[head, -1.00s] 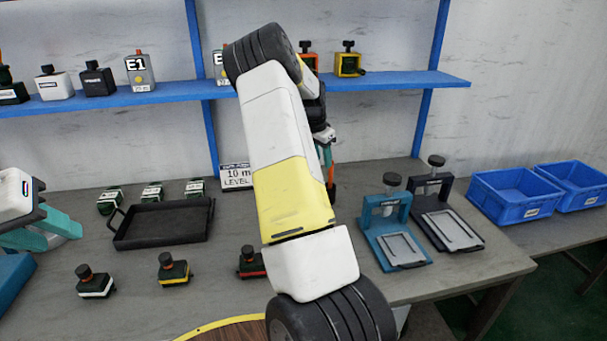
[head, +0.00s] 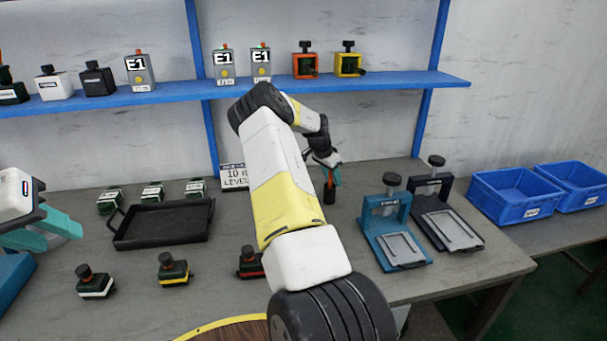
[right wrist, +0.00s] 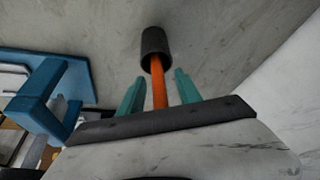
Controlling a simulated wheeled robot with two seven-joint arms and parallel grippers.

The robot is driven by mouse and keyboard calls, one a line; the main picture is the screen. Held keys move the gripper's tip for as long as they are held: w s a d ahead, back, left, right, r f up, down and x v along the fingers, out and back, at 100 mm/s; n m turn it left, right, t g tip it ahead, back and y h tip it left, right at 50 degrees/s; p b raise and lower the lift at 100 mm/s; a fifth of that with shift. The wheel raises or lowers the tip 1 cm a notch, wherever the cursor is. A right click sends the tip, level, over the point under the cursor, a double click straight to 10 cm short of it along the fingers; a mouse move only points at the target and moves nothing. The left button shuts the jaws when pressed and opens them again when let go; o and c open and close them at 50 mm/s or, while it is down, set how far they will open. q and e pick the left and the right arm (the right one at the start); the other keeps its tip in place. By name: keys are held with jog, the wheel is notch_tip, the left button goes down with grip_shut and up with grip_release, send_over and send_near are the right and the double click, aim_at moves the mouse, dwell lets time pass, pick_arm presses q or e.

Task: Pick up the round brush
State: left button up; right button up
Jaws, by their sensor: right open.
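The round brush shows as an orange shaft (right wrist: 157,86) with a black cylinder (right wrist: 155,42) at its far end in the right wrist view. In the head view, the black cylinder (head: 329,194) is upright near the back of the table, below my right gripper (head: 326,165). In the right wrist view, the teal fingers of my right gripper (right wrist: 159,92) are apart, with the orange shaft appearing between them. I cannot tell whether they touch it. My left gripper (head: 45,229) is at the left edge, away from the brush; its jaw opening is unclear.
A teal press stand (head: 395,238) and a dark one (head: 447,220) stand right of the brush. A black tray (head: 165,225) and several small dark devices lie to the left. Blue bins (head: 512,193) are at the far right. A blue shelf (head: 170,96) runs above the table.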

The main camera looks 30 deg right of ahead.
grip_shut()
dwell(0.3)
notch_tip(320, 180, up, 10)
dwell(0.5)
